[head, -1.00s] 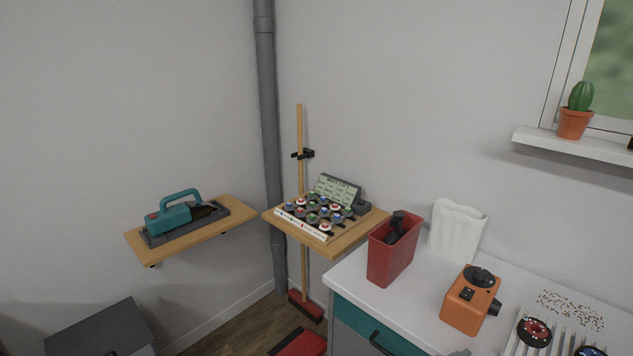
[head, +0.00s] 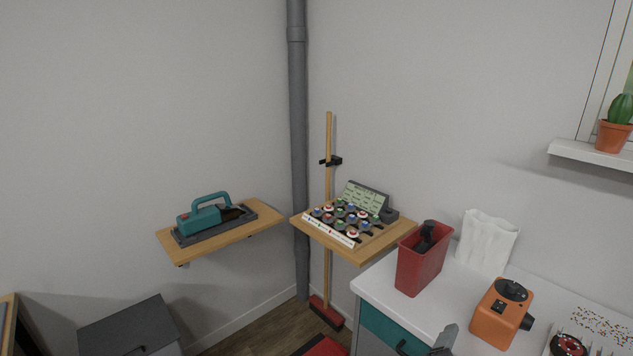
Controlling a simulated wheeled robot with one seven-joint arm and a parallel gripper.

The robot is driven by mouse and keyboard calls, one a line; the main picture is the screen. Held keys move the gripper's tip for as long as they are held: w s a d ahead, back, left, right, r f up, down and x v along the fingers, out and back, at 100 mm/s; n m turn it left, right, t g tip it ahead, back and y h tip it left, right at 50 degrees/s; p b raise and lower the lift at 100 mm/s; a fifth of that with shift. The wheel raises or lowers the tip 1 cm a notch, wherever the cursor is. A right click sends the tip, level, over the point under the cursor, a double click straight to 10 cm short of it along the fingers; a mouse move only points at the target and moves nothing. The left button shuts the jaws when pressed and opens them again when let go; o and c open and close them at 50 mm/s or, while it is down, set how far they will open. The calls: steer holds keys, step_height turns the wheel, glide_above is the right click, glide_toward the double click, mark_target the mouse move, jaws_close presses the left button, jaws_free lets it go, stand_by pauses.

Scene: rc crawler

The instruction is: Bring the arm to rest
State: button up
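A small grey part (head: 444,340) pokes up at the bottom edge of the head view, in front of the white counter (head: 388,292). It looks like the tip of my arm or gripper. The rest of the arm is below the picture. The fingers cannot be made out, so I cannot tell whether the gripper is open or shut, or whether it holds anything.
A red bin (head: 421,262), a white paper bag (head: 487,241) and an orange device (head: 501,312) stand on the counter. Wooden corner shelves hold a teal-handled tool (head: 205,216) and a rack of small round parts (head: 347,222). A grey cabinet (head: 130,325) stands lower left.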

steer(key=s+a+f+m+t+y, duration=0.3)
steer(key=s+a+m+t+y, duration=0.2)
steer(key=s+a+m+y, duration=0.5)
steer(key=s+d+m+g, duration=0.1)
steer(key=s+m, duration=0.7)
steer(key=s, duration=1.6)
steer(key=shift+d+r+h, duration=0.25)
steer(key=shift+d+h, duration=0.05)
steer(key=shift+d, duration=0.35)
steer(key=shift+s, duration=0.1)
